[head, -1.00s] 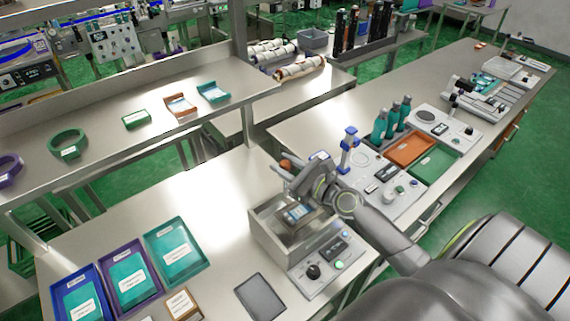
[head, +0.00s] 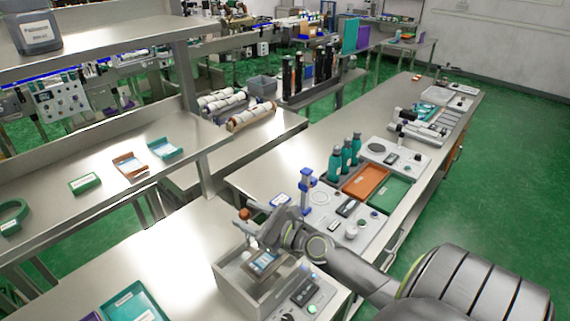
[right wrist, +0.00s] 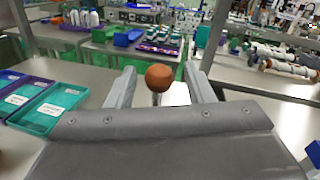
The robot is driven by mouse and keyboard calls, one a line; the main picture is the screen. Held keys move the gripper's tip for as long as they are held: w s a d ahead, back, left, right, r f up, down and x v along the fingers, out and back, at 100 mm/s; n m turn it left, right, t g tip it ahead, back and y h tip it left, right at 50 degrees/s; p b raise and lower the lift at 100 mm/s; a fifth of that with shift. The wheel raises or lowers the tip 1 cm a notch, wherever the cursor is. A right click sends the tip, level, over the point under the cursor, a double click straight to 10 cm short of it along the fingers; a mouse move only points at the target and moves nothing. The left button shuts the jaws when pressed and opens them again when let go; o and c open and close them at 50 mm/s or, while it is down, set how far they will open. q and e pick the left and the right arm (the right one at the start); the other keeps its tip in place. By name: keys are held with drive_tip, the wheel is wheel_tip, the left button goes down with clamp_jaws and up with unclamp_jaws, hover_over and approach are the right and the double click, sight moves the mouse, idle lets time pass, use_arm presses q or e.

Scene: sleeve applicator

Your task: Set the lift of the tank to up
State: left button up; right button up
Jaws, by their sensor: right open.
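The tank (head: 231,287) is an open metal box on the near bench, with a small dark-screened item (head: 262,262) at its opening. An orange-brown ball knob (head: 243,213), seemingly the lift's handle, stands above the tank's far side; its shaft is mostly hidden. My right gripper (head: 252,230) reaches over the tank, close to the knob. In the right wrist view the knob (right wrist: 159,78) appears between the two separated fingers of my right gripper (right wrist: 158,73), with gaps at both sides. Whether it is fully between the fingertips in depth is unclear. My left gripper is not in view.
A control panel (head: 297,297) with a green button adjoins the tank at its right. A blue stand (head: 306,190), teal bottles (head: 345,158) and orange and green trays (head: 366,182) lie beyond my right arm. A shelf post (head: 187,95) rises at the left.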

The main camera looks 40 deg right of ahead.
drive_tip(key=b+v, duration=0.8)
drive_tip(key=v, duration=0.7)
drive_tip(key=shift+s+b, duration=0.3)
drive_tip(key=shift+s, duration=0.1)
drive_tip(key=shift+d, duration=0.1)
